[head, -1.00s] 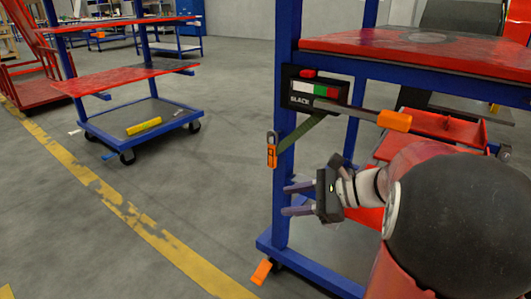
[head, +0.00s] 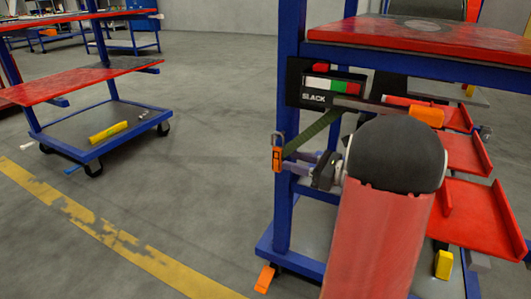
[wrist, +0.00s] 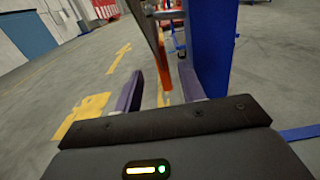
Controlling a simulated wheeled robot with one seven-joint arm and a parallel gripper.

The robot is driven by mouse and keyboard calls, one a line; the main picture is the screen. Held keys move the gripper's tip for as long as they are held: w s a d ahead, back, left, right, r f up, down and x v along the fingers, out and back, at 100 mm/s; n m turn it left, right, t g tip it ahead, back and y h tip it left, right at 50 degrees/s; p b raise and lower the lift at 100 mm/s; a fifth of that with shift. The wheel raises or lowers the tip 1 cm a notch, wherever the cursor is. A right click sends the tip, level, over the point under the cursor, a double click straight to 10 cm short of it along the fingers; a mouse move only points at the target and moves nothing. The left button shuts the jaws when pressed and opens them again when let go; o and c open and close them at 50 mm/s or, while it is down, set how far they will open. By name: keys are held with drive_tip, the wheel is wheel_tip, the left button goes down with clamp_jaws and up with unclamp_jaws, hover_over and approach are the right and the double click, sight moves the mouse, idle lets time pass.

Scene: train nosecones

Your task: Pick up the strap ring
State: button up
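The strap ring is an orange piece with a grey metal loop (head: 278,152), hanging at the end of a dark green strap (head: 318,131) beside the blue post (head: 286,205). My gripper (head: 299,162) is just right of it in the head view, its fingers pointing left toward the post. In the wrist view my gripper (wrist: 160,90) is open, with its two purple-grey fingers well apart. An orange strip (wrist: 161,75), seemingly part of the ring piece, and the strap (wrist: 142,25) show in the gap between and beyond the fingers. Contact cannot be told.
The blue post (wrist: 212,45) stands close to the right finger. A black strap box marked SLACK (head: 325,84) is fixed above my gripper. An orange-ended bar (head: 426,116) and red trays (head: 480,205) are to the right. Open floor lies left.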

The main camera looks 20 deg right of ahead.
sight(273, 153)
drive_tip(key=x, duration=0.7)
drive_tip(key=shift+w+a+r, duration=0.1)
drive_tip(key=shift+w+r, duration=0.15)
drive_tip(key=shift+w, duration=0.1)
clamp_jaws()
